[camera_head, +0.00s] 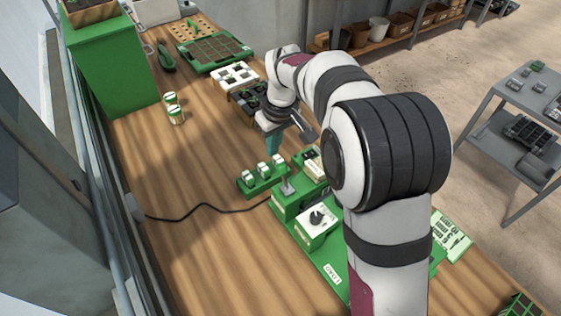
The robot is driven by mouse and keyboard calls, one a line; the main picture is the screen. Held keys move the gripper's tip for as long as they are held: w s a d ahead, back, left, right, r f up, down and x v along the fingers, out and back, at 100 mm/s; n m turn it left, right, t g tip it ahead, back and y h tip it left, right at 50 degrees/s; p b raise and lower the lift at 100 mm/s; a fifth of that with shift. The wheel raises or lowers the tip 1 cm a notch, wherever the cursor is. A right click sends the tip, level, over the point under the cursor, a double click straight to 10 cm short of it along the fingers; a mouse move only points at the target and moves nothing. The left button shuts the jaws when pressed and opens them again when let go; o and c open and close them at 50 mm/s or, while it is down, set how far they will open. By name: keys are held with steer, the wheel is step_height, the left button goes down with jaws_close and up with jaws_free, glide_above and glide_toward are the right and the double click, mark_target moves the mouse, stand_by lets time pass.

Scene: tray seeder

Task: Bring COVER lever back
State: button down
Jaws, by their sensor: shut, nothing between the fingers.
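The green tray seeder (322,262) stands on the wooden bench, partly hidden behind my arm. A small grey upright piece (287,188), possibly a lever, stands on its left green block. No COVER label can be read, so I cannot tell which part is the COVER lever. My gripper (273,146) has teal fingers, points down and is shut and empty. In the picture it is above and left of the seeder's far end, near a dark tray. Whether it touches anything is unclear.
A white box with a black knob (317,217) sits on the seeder. A green rack (262,184) with several white-topped pieces stands beside it. A black cable (205,207) crosses the bench. White and dark trays lie beyond.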

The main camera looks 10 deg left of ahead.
mark_target(281, 164)
stand_by(0.3)
steer(key=shift+f, duration=1.7)
steer(key=shift+s+d, duration=1.05)
steer(key=shift+d, duration=0.05)
steer(key=shift+s+d, duration=0.9)
steer(key=shift+s, duration=0.05)
steer(key=shift+w+a+r, duration=0.15)
steer(key=shift+r, duration=0.85)
steer(key=shift+w+a+r, duration=0.15)
steer(key=shift+r, duration=0.9)
steer(key=shift+w+a+r, duration=0.15)
steer(key=shift+r, duration=0.85)
